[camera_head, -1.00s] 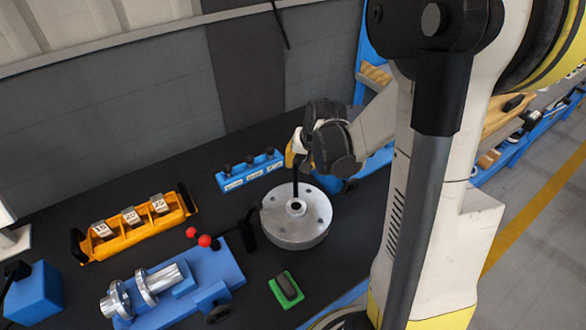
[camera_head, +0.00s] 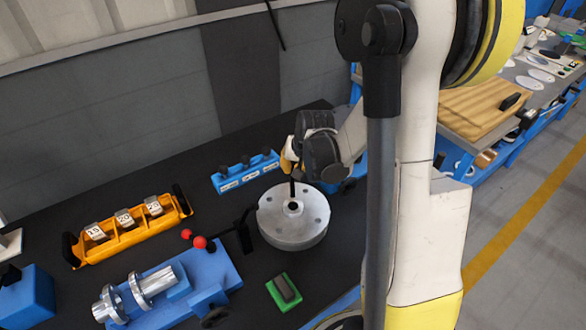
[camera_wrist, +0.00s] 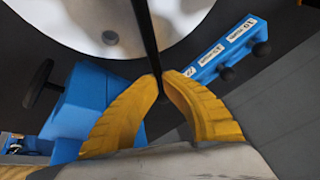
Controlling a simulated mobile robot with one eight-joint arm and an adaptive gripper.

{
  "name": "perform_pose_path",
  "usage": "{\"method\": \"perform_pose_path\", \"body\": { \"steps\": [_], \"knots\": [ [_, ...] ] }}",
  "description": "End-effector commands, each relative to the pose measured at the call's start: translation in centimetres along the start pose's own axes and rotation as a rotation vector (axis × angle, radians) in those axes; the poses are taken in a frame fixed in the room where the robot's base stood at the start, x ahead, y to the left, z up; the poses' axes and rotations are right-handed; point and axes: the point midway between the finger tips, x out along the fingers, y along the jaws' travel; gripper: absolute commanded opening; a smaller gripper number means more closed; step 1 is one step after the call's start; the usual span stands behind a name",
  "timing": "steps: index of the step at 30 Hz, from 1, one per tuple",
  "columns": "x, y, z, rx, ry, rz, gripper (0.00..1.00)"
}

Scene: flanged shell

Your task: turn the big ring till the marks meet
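The big ring is most likely the round silver flanged disc (camera_head: 275,225), with several holes and a raised hub in its middle. It lies on the dark bench and shows bright at the top of the wrist view (camera_wrist: 60,30). My gripper (camera_head: 289,160) is above the disc's far side. In the wrist view its yellow fingers (camera_wrist: 161,82) are closed around a thin black rod (camera_wrist: 150,40). In the head view the rod (camera_head: 292,187) reaches down toward the hub; whether it touches is unclear. I cannot make out any marks.
A blue fixture (camera_head: 205,270) with silver flanges and red balls lies left of the disc. A green block (camera_head: 272,291) with a dark top is in front. A blue rack (camera_head: 228,184) is behind, and an orange tray (camera_head: 105,247) is farther left.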

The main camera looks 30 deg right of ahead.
Motion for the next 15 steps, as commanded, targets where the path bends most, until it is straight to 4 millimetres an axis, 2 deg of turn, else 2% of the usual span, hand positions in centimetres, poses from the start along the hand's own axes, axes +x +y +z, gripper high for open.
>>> {"method": "perform_pose_path", "body": {
  "steps": [7,15],
  "knots": [
    [0.0,0.5,0.2,0.026,0.002,0.013,0.00],
    [-1.0,4.4,0.8,0.308,0.063,0.131,0.00]
  ]
}}
